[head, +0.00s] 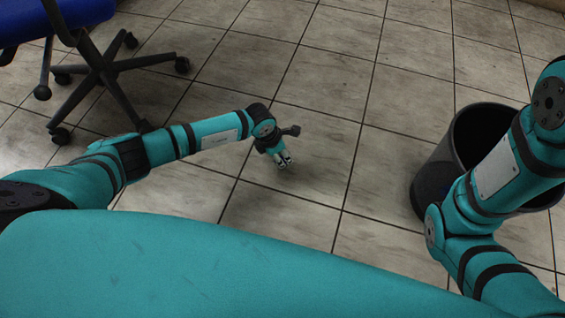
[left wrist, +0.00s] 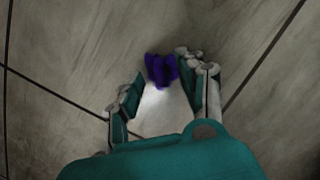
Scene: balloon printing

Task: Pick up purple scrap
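The purple scrap (left wrist: 161,70) is a small crumpled dark purple piece on the tiled floor in the left wrist view. It lies just beyond and between the fingertips of my left gripper (left wrist: 162,90). The fingers are apart, with bare floor showing between them. In the head view my left gripper (head: 284,161) points down close to the floor near the middle, and the scrap cannot be made out there. My right arm shows at the right of the head view, but its gripper is out of view.
A black bin (head: 432,182) stands on the floor at the right, partly behind my right arm. A blue office chair (head: 95,62) with a black wheeled base stands at the upper left. The tiled floor (head: 335,95) around my left gripper is clear.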

